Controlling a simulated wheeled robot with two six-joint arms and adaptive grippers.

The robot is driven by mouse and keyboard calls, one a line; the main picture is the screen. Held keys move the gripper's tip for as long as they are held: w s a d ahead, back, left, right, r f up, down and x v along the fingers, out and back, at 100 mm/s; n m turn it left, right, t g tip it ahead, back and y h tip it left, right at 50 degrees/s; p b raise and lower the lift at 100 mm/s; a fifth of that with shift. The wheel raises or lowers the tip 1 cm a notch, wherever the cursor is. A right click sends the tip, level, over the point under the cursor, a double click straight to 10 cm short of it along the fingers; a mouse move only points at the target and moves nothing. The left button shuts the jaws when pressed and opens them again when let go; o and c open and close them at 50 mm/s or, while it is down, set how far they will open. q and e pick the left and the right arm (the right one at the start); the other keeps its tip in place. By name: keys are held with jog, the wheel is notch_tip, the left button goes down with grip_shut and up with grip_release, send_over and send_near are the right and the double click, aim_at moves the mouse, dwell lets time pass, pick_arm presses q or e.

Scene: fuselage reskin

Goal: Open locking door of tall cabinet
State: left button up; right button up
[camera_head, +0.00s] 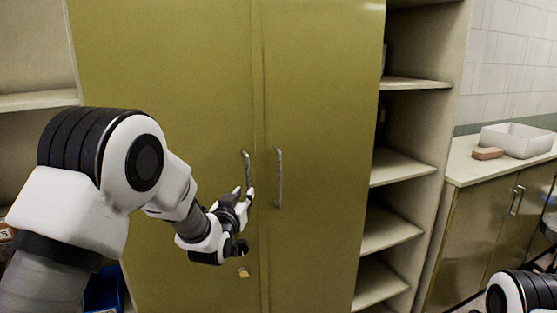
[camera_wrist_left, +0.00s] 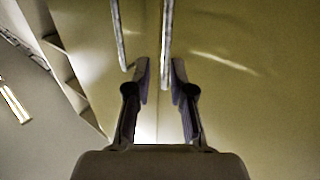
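The tall cabinet has two olive-yellow doors, left (camera_head: 165,60) and right (camera_head: 320,100), both closed. The left door's metal handle (camera_head: 247,170) and the right door's handle (camera_head: 279,178) stand upright beside the middle seam. My left gripper (camera_head: 245,192) is at the lower part of the left handle. In the left wrist view my left gripper (camera_wrist_left: 160,75) has its fingers apart, with the left handle (camera_wrist_left: 166,40) between them and space showing on both sides. The right handle (camera_wrist_left: 119,35) is outside the fingers. My right gripper is out of view.
A small yellow thing (camera_head: 244,272), perhaps a lock or key tag, shows low on the left door. Open shelves (camera_head: 400,168) stand right of the cabinet. Further right, a counter (camera_head: 475,172) holds a white tray (camera_head: 518,140) and a reddish block (camera_head: 487,154).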

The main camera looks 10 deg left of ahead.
aim_at(248, 182)
pick_arm(q)
jog(key=w+p, duration=0.1)
jog(key=w, duration=0.1)
jog(key=w+p, duration=0.1)
jog(key=w, duration=0.2)
jog(key=w+p, duration=0.1)
jog(key=w, duration=0.1)
jog(key=shift+w+a+r, duration=0.2)
jog(key=shift+w+a, duration=0.15)
jog(key=shift+w, duration=0.1)
jog(key=shift+a, duration=0.1)
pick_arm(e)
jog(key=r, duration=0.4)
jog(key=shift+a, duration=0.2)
pick_arm(q)
jog(key=shift+a, duration=0.1)
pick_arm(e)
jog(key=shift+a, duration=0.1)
pick_arm(q)
grip_shut()
